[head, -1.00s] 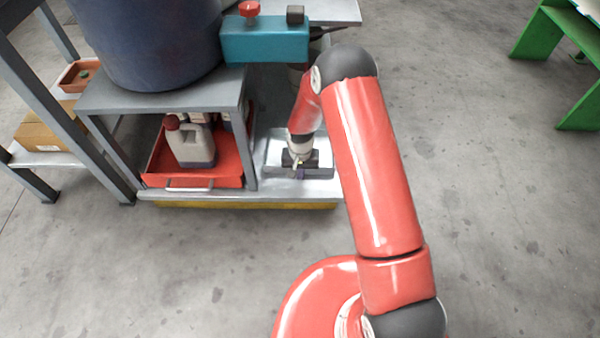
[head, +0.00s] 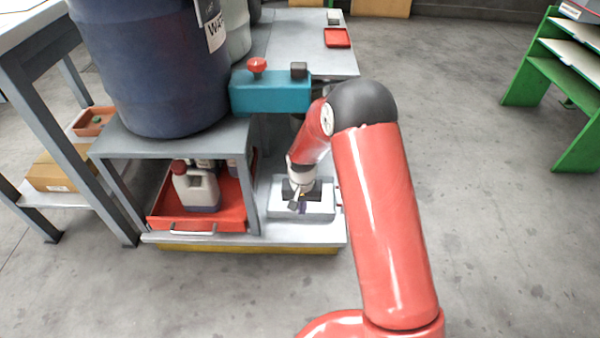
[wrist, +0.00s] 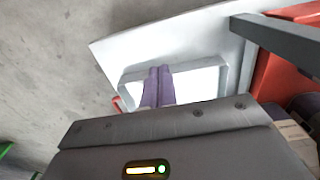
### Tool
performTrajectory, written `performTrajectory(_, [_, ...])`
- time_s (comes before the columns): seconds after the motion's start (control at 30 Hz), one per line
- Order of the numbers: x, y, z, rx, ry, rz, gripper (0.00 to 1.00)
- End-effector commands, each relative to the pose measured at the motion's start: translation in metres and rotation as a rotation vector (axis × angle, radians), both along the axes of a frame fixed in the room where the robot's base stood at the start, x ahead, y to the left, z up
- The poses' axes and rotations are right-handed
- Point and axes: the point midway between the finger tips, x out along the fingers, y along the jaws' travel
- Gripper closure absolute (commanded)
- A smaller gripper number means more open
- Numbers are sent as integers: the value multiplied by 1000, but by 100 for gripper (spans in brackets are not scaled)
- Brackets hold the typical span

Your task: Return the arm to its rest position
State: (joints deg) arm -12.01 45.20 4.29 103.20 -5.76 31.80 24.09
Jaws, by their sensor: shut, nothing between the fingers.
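My gripper (head: 300,205) hangs at the end of my red arm, low beside the grey shelf stand. It is over a light grey tray (head: 318,213) on the low platform. In the wrist view, the two purple fingers of my gripper (wrist: 159,70) are together with nothing between them. The tray's pale floor and rim (wrist: 219,79) show beyond the fingertips. My arm is bent at the dark elbow, with the forearm reaching down to the left. I cannot tell how far the fingertips are above the tray. No brush can be made out.
A teal block (head: 270,93) with a red knob sits above my forearm, close to it. A blue drum (head: 150,70) stands on the grey stand (head: 180,140). Beneath it, a red tray (head: 165,210) holds jugs. Open floor (head: 480,200) lies to the right, before a green rack (head: 555,85).

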Motion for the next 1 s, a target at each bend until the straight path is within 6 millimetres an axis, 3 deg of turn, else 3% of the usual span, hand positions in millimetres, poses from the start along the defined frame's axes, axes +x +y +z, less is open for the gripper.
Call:
performTrajectory(0.17, [0,0,2,0,-1,0,100])
performTrajectory(0.27, [1,-4,19,1,-14,1,100])
performTrajectory(0.37, [-1,-13,60,2,-45,6,100])
performTrajectory(0.57, [-26,-45,178,3,-139,19,100])
performTrajectory(0.8, [-88,-83,294,-2,-251,33,100])
performTrajectory(1.0, [-157,-109,363,-7,-345,45,100])
